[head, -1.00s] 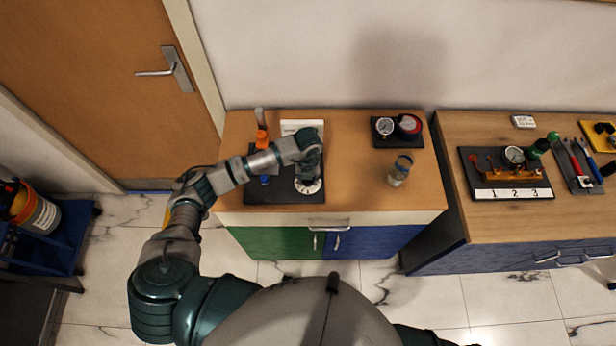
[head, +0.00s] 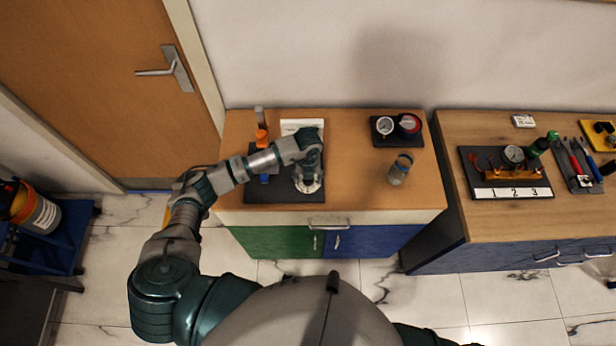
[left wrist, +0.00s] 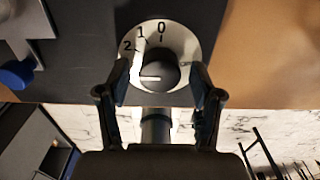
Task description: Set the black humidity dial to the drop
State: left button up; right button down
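The black dial knob (left wrist: 157,70) sits on a round white face (left wrist: 185,44) with 0, 1 and 2 printed along its far left part. Its white pointer line points left, below the 2. In the left wrist view, my left gripper (left wrist: 160,78) is open, one finger on each side of the knob, with small gaps visible. In the head view, my left gripper (head: 309,172) is over the dial face (head: 308,187) and hides the knob. My right gripper is not in view.
The dial is on a dark panel (head: 285,192) on the wooden cabinet top, with a blue handle (left wrist: 17,74) to its left. A glass jar (head: 400,169) stands to the right. A board with a gauge and red knob (head: 408,124) lies behind it. Bare wood separates them.

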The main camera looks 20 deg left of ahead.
pick_arm(q)
notch_tip(320, 180, up, 12)
dwell(0.6)
jog(key=shift+w+f, duration=0.1)
